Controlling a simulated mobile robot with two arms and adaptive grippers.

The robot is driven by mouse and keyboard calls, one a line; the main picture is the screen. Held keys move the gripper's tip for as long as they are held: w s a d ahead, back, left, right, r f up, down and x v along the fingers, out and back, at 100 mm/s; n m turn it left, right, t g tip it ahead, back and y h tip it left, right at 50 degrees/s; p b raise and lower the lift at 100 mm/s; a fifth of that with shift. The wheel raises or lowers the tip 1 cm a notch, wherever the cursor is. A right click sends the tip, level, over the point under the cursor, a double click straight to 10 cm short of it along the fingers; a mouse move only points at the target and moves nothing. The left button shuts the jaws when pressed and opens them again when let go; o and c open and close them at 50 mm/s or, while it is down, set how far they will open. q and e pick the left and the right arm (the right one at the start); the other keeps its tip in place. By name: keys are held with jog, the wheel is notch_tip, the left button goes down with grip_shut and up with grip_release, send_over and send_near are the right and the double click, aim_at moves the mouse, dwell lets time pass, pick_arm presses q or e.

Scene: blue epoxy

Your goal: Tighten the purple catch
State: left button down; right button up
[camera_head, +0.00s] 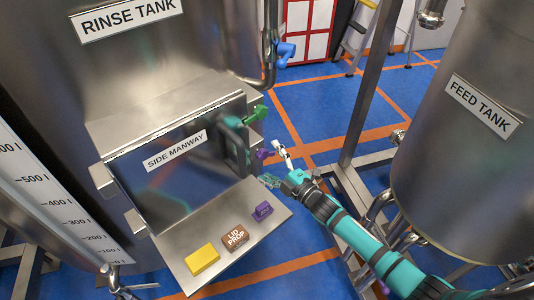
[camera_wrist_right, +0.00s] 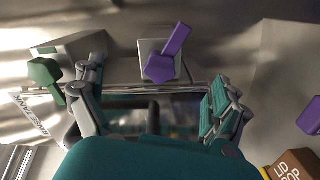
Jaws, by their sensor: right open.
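The purple catch (camera_head: 264,154) is at the right edge of the side manway door (camera_head: 170,175), below a green catch (camera_head: 256,114). My right gripper (camera_head: 273,166) is open just to the right of the purple catch. In the right wrist view the purple catch (camera_wrist_right: 160,67) has a five-sided hub with a tilted lever, on a grey block. It appears between and ahead of the spread fingers of my right gripper (camera_wrist_right: 158,80), with no finger seen touching it. The green catch (camera_wrist_right: 45,78) is beside the left finger there. My left gripper is out of view.
A metal shelf (camera_head: 215,240) below the door holds a yellow block (camera_head: 202,259), a brown lid prop (camera_head: 235,237) and a loose purple piece (camera_head: 262,211).

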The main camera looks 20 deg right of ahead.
jog(key=shift+m+p, duration=0.3)
jog(key=shift+m, duration=0.6)
jog(key=shift+w, duration=0.15)
jog(key=shift+w+a+b, duration=0.1)
jog(key=shift+w+b, duration=0.05)
jog(key=shift+b, duration=0.15)
jog(key=shift+b+x, duration=0.3)
jog(key=shift+x, duration=0.5)
